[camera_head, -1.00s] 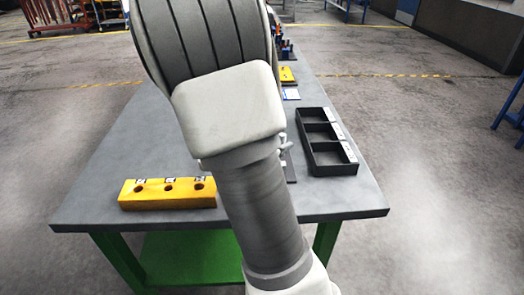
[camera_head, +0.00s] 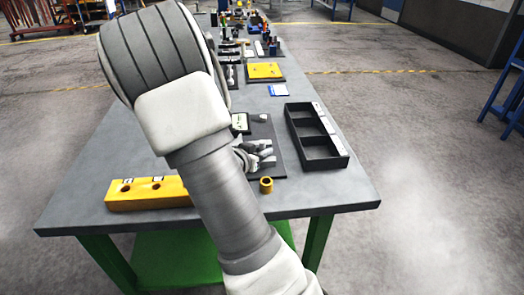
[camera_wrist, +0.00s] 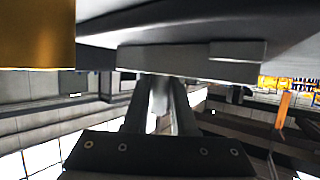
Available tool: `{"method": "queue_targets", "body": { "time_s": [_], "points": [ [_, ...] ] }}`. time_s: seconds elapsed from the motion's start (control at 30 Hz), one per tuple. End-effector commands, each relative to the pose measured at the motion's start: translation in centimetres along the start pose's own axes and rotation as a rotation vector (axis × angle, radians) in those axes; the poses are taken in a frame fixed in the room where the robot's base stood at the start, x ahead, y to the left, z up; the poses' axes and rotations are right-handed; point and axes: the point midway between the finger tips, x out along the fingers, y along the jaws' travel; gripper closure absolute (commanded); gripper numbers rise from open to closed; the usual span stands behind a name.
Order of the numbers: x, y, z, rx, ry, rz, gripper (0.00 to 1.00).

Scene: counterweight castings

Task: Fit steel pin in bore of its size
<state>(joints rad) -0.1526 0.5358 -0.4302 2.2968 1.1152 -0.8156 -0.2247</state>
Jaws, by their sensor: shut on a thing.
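A yellow block (camera_head: 145,203) lies near the front left of the grey table in the head view. Two bores show in its top; its right end is hidden behind my arm. A yellow surface (camera_wrist: 36,35), apparently the block, fills the upper left corner there. I cannot tell whether the pin touches it.
A small brass-coloured ring (camera_head: 266,185) stands near the table's front edge. Gloves (camera_head: 258,155) lie on a dark mat (camera_head: 278,170). A black tray (camera_head: 333,163) with three compartments is at the right. A yellow plate (camera_head: 265,71) and clutter lie farther back.

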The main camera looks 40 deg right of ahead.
Motion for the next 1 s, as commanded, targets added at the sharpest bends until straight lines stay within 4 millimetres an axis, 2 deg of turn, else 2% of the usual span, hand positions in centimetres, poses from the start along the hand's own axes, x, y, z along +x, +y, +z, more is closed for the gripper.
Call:
{"method": "queue_targets", "body": {
  "time_s": [0.07, 0.1, 0.23, 0.27, 0.63, 0.77, 1.0],
  "points": [
    [0.1, 0.0, 0.3, 0.000, 0.001, 0.000, 1.00],
    [0.1, 0.0, 0.3, 0.000, 0.000, 0.000, 0.72],
    [0.1, 0.0, 0.3, 0.000, 0.000, 0.000, 0.48],
    [0.1, 0.0, 0.3, 0.000, 0.000, 0.000, 0.45],
    [0.2, 0.1, 0.4, 0.001, -0.002, 0.002, 0.45],
    [-2.4, 0.0, 0.1, -0.002, -0.005, -0.003, 0.45],
    [-8.3, 0.1, 0.3, -0.003, -0.003, -0.006, 0.45]
  ]
}}
